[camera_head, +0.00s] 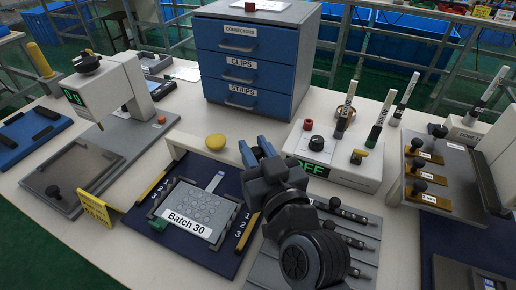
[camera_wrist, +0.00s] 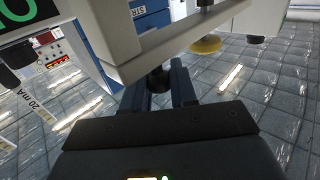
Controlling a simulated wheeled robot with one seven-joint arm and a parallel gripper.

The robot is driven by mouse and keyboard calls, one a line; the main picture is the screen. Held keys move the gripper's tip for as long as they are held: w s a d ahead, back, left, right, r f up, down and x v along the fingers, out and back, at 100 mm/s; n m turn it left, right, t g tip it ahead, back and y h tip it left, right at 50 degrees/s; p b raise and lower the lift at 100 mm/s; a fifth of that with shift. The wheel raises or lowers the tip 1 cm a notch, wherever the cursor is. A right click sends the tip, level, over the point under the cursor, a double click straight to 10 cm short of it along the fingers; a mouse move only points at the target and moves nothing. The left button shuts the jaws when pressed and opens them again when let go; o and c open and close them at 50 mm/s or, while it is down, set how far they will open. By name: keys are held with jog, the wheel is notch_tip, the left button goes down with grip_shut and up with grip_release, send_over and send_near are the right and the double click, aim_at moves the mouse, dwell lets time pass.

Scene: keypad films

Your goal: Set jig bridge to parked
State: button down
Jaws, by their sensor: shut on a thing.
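The jig bridge (camera_head: 188,147) is a pale bar across the far end of a dark blue jig base (camera_head: 217,258). A yellow knob (camera_head: 215,142) sits by the middle of the bar. A grey plate labelled Batch 30 (camera_head: 195,206) lies in the jig, in front of the bar. In the wrist view, the fingers (camera_wrist: 158,82) are shut on a dark round knob (camera_wrist: 158,78) beside the pale bar (camera_wrist: 178,42). How the knob joins the bar is partly hidden.
Side rails marked 1, 2, 3 (camera_head: 245,231) flank the plate. A white box reading OFF (camera_head: 345,172) stands close to the right of my gripper. Dark tools (camera_head: 345,212) lie in a grey tray at right. A white press (camera_head: 105,95) stands left, blue drawers (camera_head: 255,65) behind.

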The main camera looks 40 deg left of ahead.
jog(key=c, duration=1.1)
grip_release()
jog(key=shift+w+r, duration=0.3)
jog(key=shift+r, duration=0.15)
jog(key=shift+o, duration=0.5)
jog(key=shift+f, duration=0.1)
jog(key=shift+s+f, duration=0.1)
jog(key=b+v, duration=0.1)
jog(key=v, duration=0.6)
jog(key=shift+s+d, duration=0.2)
jog(key=shift+d, duration=0.1)
